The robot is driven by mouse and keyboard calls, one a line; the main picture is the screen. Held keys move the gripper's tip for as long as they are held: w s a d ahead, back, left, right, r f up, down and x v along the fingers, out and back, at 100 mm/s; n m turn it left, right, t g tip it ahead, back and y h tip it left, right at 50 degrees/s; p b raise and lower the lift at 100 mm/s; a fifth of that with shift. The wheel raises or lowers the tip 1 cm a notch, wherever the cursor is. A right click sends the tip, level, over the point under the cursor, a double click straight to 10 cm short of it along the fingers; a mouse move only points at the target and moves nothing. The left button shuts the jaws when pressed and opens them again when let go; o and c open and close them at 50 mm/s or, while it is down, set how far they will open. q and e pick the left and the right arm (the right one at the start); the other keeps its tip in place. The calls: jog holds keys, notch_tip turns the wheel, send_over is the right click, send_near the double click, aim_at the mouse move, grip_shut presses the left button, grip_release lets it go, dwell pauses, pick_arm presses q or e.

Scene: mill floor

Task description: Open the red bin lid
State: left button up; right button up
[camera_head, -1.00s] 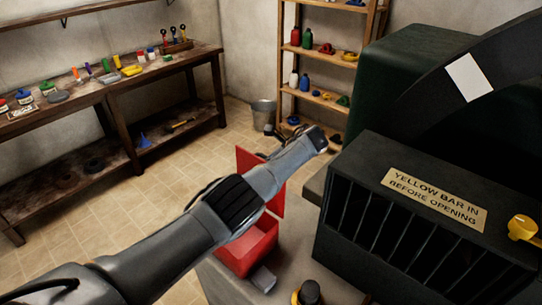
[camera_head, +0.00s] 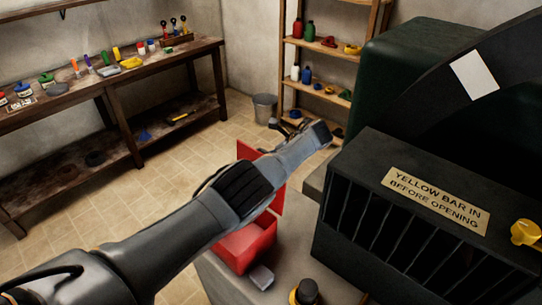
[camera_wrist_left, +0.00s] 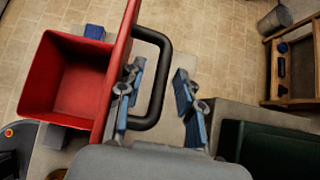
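The red bin (camera_head: 243,248) stands on a grey surface in front of me; its open inside shows in the left wrist view (camera_wrist_left: 62,75). Its red lid (camera_head: 247,153) stands up, open, partly hidden behind my left arm. In the left wrist view the lid (camera_wrist_left: 118,50) is seen nearly edge-on, with a black loop handle (camera_wrist_left: 164,70) on its outer side. My left gripper (camera_wrist_left: 157,105) is open, one finger by the lid and the other beyond the handle's outer bar, with visible gaps. In the head view the gripper is mostly hidden behind its arm. My right gripper is not in view.
A dark slotted housing with a yellow-bar sign (camera_head: 437,200) and a yellow knob (camera_head: 525,232) stands right of the bin. A black-and-yellow knob (camera_head: 306,293) is in front. A workbench (camera_head: 120,75), metal bucket (camera_head: 265,108) and shelf (camera_head: 325,48) stand farther back.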

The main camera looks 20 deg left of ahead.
pick_arm(q)
jog(key=v, duration=1.2)
jog(key=shift+c, duration=0.4)
